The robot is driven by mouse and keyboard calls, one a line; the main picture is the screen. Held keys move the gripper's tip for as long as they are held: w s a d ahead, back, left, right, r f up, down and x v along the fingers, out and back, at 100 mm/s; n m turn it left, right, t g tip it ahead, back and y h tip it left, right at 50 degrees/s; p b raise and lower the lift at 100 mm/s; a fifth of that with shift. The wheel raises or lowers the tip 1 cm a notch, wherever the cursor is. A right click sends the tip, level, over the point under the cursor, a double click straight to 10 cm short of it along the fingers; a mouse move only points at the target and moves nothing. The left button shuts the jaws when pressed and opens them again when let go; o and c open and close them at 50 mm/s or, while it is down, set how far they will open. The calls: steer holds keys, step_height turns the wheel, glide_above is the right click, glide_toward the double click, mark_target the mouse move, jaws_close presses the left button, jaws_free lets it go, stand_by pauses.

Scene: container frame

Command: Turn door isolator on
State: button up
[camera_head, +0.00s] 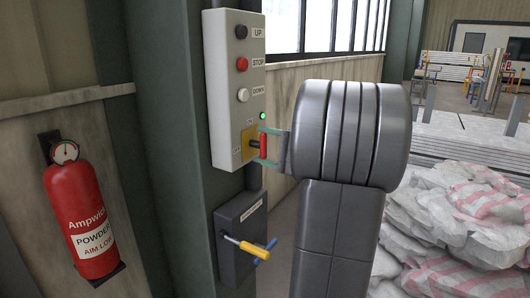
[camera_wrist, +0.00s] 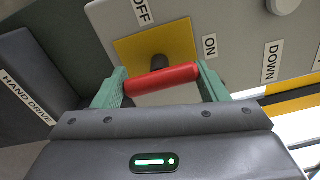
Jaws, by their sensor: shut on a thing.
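The door isolator has a red handle (camera_head: 264,147) on a dark shaft, over a yellow plate (camera_head: 247,135) low on the grey control box (camera_head: 222,100). My gripper (camera_head: 265,146) has its green fingers at the two ends of the red handle. In the wrist view, my gripper (camera_wrist: 161,84) is shut on the red handle (camera_wrist: 165,78), which lies nearly level across the picture. An OFF label (camera_wrist: 142,12) is above the yellow plate (camera_wrist: 135,50), and an ON label (camera_wrist: 210,46) is to its right. I cannot tell which label the handle points to.
The box carries UP (camera_head: 241,32), STOP (camera_head: 242,64) and DOWN (camera_head: 243,95) buttons and a lit green lamp (camera_head: 262,115). Below is a dark hand-drive box (camera_head: 236,215) with a yellow lever (camera_head: 245,247). A fire extinguisher (camera_head: 82,215) hangs left; white sacks (camera_head: 450,220) lie right.

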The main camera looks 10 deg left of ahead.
stand_by(0.4)
steer(key=o, duration=1)
steer(key=shift+d, duration=0.1)
steer(key=v, duration=1.3)
steer(key=shift+s+d, duration=0.15)
steer(key=shift+d, duration=0.2)
steer(key=shift+a, duration=0.1)
steer(key=x, duration=1.3)
steer(key=shift+a, duration=0.35)
